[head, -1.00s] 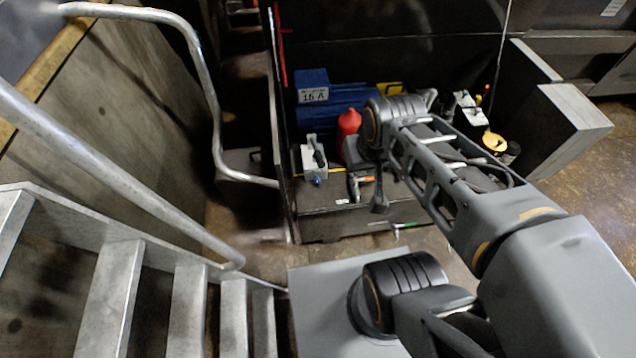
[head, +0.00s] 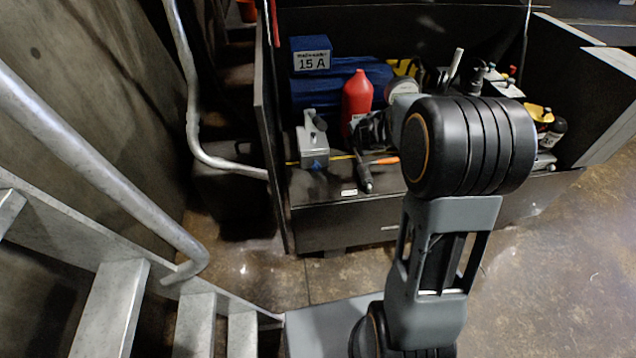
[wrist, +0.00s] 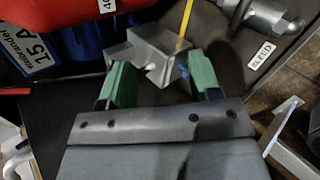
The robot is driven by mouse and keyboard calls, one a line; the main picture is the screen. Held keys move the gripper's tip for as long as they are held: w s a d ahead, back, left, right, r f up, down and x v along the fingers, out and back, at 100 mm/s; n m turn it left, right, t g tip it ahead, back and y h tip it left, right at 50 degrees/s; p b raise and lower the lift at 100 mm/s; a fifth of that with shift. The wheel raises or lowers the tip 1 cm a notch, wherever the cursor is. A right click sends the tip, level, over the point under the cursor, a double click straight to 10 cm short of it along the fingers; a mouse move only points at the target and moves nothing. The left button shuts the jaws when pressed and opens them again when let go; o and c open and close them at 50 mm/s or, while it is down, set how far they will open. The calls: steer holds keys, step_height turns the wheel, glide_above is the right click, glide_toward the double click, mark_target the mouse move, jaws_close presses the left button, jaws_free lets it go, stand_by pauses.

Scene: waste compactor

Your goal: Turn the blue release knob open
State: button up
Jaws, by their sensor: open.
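The blue release knob (head: 317,163) sits low on the front of a small grey metal block (head: 312,147) on the dark bench, at the left. In the wrist view, the knob (wrist: 184,72) is a small blue patch at the block's lower right, close to the right green fingertip. I cannot tell whether they touch. The grey block (wrist: 150,50) shows just beyond the fingertips. My gripper (wrist: 160,80) is open, with its two green fingers apart and nothing gripped. In the head view, my arm mostly hides the gripper.
A red bottle (head: 357,98) and a blue unit marked 15 A (head: 312,62) stand behind the block. A grey valve with an orange handle (head: 382,161) lies to its right, near a BLEED label (wrist: 262,62). A metal handrail (head: 190,100) and stairs are at left.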

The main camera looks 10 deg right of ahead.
mark_target(318, 167)
steer(key=s+a+f+n+g+y, duration=0.2)
steer(key=a+f+n+g+y, duration=0.4)
steer(key=n, duration=0.6)
steer(key=w+a+f+b, duration=0.1)
steer(key=w+f+b, duration=0.1)
steer(key=w+a+f+t+b, duration=0.1)
steer(key=w+a+f+b, duration=0.1)
steer(key=f, duration=0.1)
steer(key=w+a+f+t+h+b, duration=0.1)
steer(key=w+a+f+b, duration=0.1)
steer(key=f+b, duration=0.1)
steer(key=shift+w+f, duration=0.1)
steer(key=shift+f, duration=0.1)
steer(key=c, duration=0.9)
